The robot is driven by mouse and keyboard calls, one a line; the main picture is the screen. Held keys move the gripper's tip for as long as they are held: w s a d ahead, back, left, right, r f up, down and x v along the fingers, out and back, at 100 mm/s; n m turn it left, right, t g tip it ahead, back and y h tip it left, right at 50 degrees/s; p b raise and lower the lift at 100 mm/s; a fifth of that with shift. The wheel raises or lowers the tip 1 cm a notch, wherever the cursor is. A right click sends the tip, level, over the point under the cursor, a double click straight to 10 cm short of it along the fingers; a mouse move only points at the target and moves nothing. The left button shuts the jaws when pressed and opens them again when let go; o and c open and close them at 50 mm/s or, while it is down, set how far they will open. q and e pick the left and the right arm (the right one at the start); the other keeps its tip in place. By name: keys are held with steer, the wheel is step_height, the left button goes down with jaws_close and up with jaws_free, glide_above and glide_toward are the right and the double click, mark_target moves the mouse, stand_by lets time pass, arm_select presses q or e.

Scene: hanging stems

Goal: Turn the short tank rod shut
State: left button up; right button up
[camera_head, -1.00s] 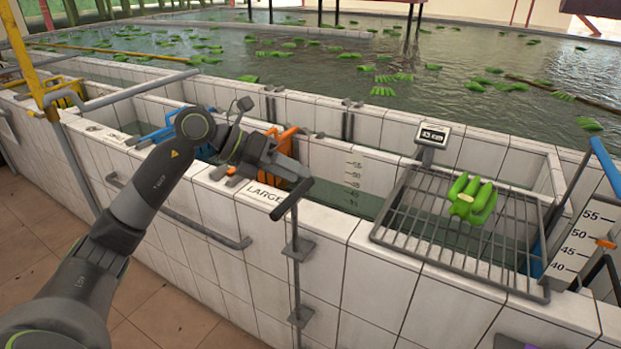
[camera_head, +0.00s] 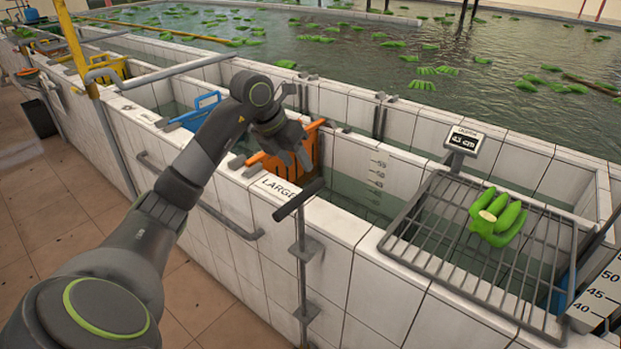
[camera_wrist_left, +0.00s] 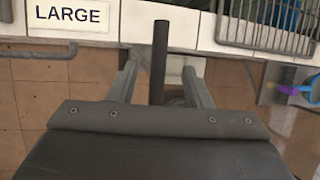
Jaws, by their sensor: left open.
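The rod (camera_head: 301,270) stands upright against the outer face of the white tiled tank, held by grey brackets, with a dark bar handle (camera_head: 298,200) across its top. My left gripper (camera_head: 296,158) is open just above and beyond the handle in the head view, its fingers pointing down. In the left wrist view the handle (camera_wrist_left: 160,60) shows as a dark bar between the two spread fingers (camera_wrist_left: 160,84); I cannot tell how deep it lies between them. The rod's lower end is out of the picture. My right gripper is not in view.
A LARGE label (camera_head: 281,187) is on the tank rim beside the handle. An orange crate (camera_head: 290,155) and a blue crate (camera_head: 195,113) sit in the tanks. A wire rack (camera_head: 420,235) with green bananas (camera_head: 497,217) is at the right. A grey rail (camera_head: 200,207) runs along the wall.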

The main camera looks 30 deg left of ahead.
mark_target(311, 185)
arm_select(q)
steer(key=p+x, duration=0.2)
steer(key=x, duration=0.5)
steer(key=shift+w+d+f, duration=0.1)
steer(key=shift+d+f, duration=0.05)
steer(key=shift+f, duration=0.2)
steer(key=shift+w+d+f, duration=0.1)
steer(key=shift+w+f, duration=0.15)
steer(key=shift+f, duration=0.35)
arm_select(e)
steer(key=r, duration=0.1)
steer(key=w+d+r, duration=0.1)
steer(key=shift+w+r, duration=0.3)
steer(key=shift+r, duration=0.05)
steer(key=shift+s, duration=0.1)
arm_select(q)
steer(key=shift+c, duration=0.7)
jaws_close()
